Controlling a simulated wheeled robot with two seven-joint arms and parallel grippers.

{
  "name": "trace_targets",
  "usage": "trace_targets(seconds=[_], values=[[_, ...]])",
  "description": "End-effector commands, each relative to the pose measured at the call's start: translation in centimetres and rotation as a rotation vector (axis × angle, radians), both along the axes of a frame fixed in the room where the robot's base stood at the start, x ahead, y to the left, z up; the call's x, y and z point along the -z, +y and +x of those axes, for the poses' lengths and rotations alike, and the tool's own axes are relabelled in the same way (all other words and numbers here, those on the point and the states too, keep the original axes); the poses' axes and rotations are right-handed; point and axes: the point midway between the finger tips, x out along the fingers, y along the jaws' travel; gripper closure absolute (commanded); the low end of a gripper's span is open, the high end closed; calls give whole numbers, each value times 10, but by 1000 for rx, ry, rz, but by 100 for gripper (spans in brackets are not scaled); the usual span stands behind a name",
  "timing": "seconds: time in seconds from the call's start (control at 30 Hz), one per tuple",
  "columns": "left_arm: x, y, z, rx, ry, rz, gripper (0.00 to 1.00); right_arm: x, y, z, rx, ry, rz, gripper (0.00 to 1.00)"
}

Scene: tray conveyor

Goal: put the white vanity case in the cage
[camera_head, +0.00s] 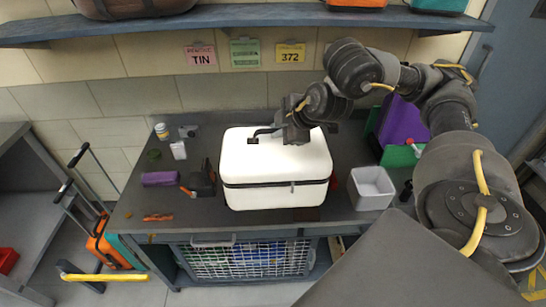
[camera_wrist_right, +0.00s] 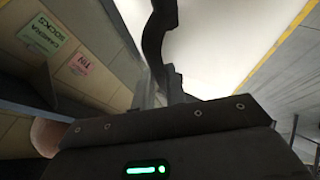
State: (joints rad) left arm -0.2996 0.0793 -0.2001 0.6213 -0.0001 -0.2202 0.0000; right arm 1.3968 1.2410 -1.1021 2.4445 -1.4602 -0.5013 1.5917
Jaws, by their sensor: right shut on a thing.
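The white vanity case (camera_head: 278,165) with a dark seam is upright at the middle of the dark worktable. Its white surface also fills much of the right wrist view (camera_wrist_right: 225,45). My right gripper (camera_head: 268,135) reaches over its top from the right and is shut on its dark top handle. I cannot tell whether the case rests on the table or hangs just above it. The wire cage (camera_head: 250,259) is below the tabletop's front edge, with blue and green things behind its mesh. My left gripper is out of view.
Left on the table (camera_head: 140,205) lie a purple box (camera_head: 160,178), a dark tool and small items. A grey bin (camera_head: 371,188) and purple and green things are at the right. A shelf (camera_head: 260,16) spans above. A trolley stands at the left.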

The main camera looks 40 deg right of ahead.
Motion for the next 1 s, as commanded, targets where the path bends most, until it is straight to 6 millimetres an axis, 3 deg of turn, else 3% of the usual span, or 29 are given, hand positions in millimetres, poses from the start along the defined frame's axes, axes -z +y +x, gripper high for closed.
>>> trace_targets(seconds=[0.4,0.57,0.8,1.0], values=[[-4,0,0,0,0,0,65,-7,-15,-7,8,-13,3,100],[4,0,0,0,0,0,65,0,-18,-2,9,-11,4,100],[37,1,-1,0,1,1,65,22,-38,31,14,-9,8,100],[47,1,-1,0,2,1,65,35,-60,66,13,-7,9,100]])
